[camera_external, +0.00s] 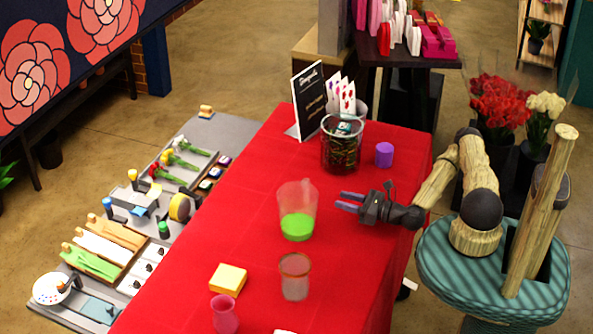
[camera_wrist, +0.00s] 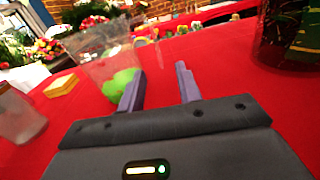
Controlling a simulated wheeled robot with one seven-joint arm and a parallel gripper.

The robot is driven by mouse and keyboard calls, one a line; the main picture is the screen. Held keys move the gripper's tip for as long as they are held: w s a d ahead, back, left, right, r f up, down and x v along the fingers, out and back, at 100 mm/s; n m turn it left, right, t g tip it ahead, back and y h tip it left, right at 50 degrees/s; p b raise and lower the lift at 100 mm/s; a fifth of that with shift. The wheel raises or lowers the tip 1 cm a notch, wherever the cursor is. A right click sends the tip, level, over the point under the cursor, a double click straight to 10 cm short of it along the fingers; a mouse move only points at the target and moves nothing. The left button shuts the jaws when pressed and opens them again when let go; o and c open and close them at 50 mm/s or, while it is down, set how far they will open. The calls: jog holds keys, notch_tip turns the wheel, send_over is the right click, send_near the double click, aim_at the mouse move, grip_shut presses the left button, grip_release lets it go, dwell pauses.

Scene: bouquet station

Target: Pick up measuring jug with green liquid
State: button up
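The measuring jug (camera_external: 297,208) is clear, with bright green liquid in its lower part, and stands upright on the red table. It also shows in the wrist view (camera_wrist: 108,58), ahead and to the left of the fingers. My gripper (camera_external: 346,202) is just right of the jug in the external view, with its two fingers pointing left toward it. In the wrist view my gripper (camera_wrist: 158,82) has its fingers apart with nothing between them. The left finger overlaps the lower part of the jug in that view; I cannot tell whether they touch.
On the red table (camera_external: 250,225), a dark glass container (camera_external: 341,147) and a purple cup (camera_external: 384,154) stand behind the gripper. A frosted glass (camera_external: 295,278), a yellow sponge-like block (camera_external: 228,279) and a pink cup (camera_external: 224,314) are in front. A black sign (camera_external: 308,100) stands at the back.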

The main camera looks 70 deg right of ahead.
aim_at(307, 192)
jog(key=w+p, duration=0.3)
jog(key=w, duration=0.4)
jog(key=shift+r+p, duration=0.1)
jog(key=shift+p, duration=0.2)
jog(key=shift+w, duration=0.25)
jog(key=shift+w+p, duration=0.3)
jog(key=w+p, duration=0.2)
jog(key=w, duration=0.2)
jog(key=shift+a, duration=0.2)
jog(key=shift+w+f, duration=0.2)
jog(key=shift+w, duration=0.1)
